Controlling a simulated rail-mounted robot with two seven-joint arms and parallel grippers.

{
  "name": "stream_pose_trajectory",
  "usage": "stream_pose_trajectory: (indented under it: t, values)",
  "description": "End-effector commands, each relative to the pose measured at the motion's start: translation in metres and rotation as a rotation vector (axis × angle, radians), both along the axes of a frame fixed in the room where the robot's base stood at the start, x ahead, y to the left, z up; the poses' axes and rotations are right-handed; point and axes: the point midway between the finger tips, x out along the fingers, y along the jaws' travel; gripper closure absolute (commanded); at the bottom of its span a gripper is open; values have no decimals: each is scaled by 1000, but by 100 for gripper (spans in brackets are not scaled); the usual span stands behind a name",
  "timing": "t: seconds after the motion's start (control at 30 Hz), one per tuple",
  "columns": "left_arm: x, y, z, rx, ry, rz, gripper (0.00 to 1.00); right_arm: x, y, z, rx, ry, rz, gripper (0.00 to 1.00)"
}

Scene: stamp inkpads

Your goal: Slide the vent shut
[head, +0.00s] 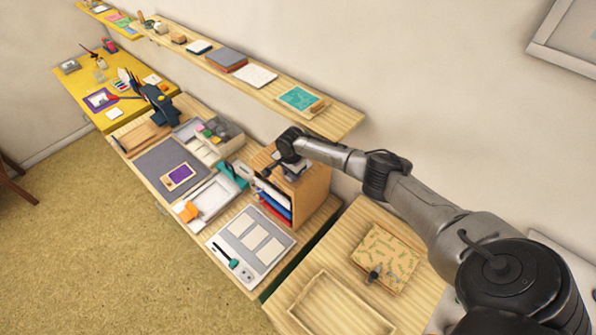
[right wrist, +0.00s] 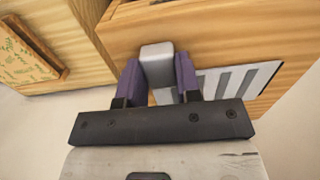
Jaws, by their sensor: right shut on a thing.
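The vent is a pale slotted panel (right wrist: 236,80) on the side of a wooden cabinet (right wrist: 215,28) in the right wrist view. A grey block-shaped knob (right wrist: 157,50) stands at the panel's left end. My right gripper (right wrist: 158,68) has its two purple fingers on either side of this knob and is shut on it. Part of the panel is hidden behind the gripper, and I cannot tell how far its slots are open. In the head view my right gripper (head: 291,169) is at the top of the wooden cabinet (head: 313,188); the vent is hidden there. My left gripper is not in view.
Red and blue folders (head: 274,208) sit in the cabinet's front. A wooden shelf (head: 342,118) runs along the wall above. A patterned box (head: 390,252) and an empty wooden tray (head: 340,308) lie to the right. A grey board with white cards (head: 233,238) lies in front.

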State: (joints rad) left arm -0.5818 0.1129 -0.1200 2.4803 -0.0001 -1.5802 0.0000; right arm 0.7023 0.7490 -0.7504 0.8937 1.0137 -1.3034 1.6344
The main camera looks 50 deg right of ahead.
Motion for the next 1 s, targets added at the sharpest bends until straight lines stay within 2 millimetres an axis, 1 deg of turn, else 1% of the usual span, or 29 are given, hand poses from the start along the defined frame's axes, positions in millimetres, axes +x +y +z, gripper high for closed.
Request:
stream_pose_trajectory:
  t: [0.2, 0.23, 0.5, 0.8, 0.87, 1.0]
  values:
    - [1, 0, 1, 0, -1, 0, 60, -3, 0, 1, 3, 12, -1, 100]
    - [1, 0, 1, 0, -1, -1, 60, -3, 0, 1, 3, 12, -1, 68]
    - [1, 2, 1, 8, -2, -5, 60, -2, 0, 0, 2, 10, -1, 43]
    - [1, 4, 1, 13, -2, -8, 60, -2, 0, 3, 2, 7, 0, 43]
    - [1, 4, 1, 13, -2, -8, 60, -2, 0, 8, 2, 7, 0, 43]
    - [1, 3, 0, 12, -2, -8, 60, -2, -1, 29, 0, 4, 1, 43]
